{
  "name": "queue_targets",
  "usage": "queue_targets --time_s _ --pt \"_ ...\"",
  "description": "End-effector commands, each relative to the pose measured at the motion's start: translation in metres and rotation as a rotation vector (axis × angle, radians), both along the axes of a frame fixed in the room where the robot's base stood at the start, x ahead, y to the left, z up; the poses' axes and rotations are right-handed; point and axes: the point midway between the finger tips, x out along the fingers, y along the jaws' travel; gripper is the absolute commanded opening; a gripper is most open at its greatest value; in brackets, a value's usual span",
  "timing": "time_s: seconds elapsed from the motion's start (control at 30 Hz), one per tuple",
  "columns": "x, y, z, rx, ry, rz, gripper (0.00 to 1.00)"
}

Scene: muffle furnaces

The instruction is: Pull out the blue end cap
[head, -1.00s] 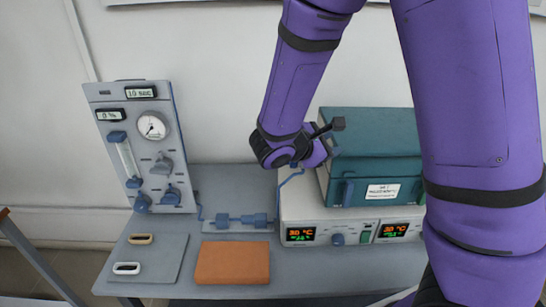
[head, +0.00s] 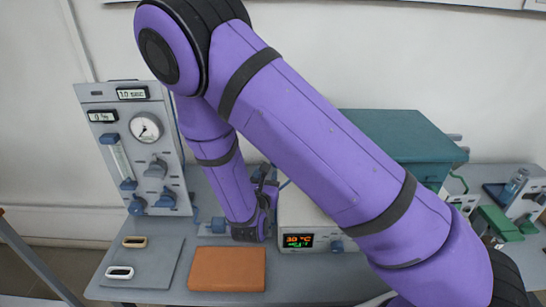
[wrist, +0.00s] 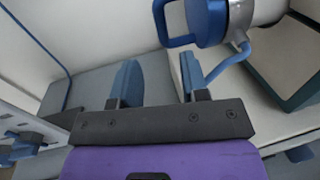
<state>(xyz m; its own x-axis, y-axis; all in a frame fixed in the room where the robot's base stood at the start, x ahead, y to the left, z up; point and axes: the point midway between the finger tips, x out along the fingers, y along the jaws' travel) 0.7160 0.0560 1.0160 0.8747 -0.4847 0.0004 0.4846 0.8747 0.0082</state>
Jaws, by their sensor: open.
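The blue end cap (wrist: 207,22) shows at the top of the wrist view as a blue disc with a loop handle on its left side. It sits on the end of a pale tube, and a blue hose curves down from a grey fitting beside it. My gripper (wrist: 157,82) is open, its two fingers spread with nothing between them. The cap lies beyond and to the right of the fingers, apart from them. In the head view my arm hides the cap, and my gripper is mostly hidden too.
The teal furnace (head: 400,132) stands on a white control box (head: 300,212), partly behind my arm. The gas panel (head: 145,155) stands at left. A brown block (head: 228,269) and a grey mat (head: 165,255) with two small boats lie in front. Bottles and green items stand at right.

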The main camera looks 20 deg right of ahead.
Motion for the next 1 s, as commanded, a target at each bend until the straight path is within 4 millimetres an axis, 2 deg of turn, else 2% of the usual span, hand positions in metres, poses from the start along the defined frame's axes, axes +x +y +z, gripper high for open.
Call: queue_targets --time_s 0.4,0.6,1.0 --pt "0.059 -0.035 0.000 0.001 -0.002 -0.006 0.41" --pt "0.080 -0.046 0.001 0.002 -0.001 -0.005 0.41" --pt "0.089 -0.051 0.001 0.001 0.000 -0.005 0.41"
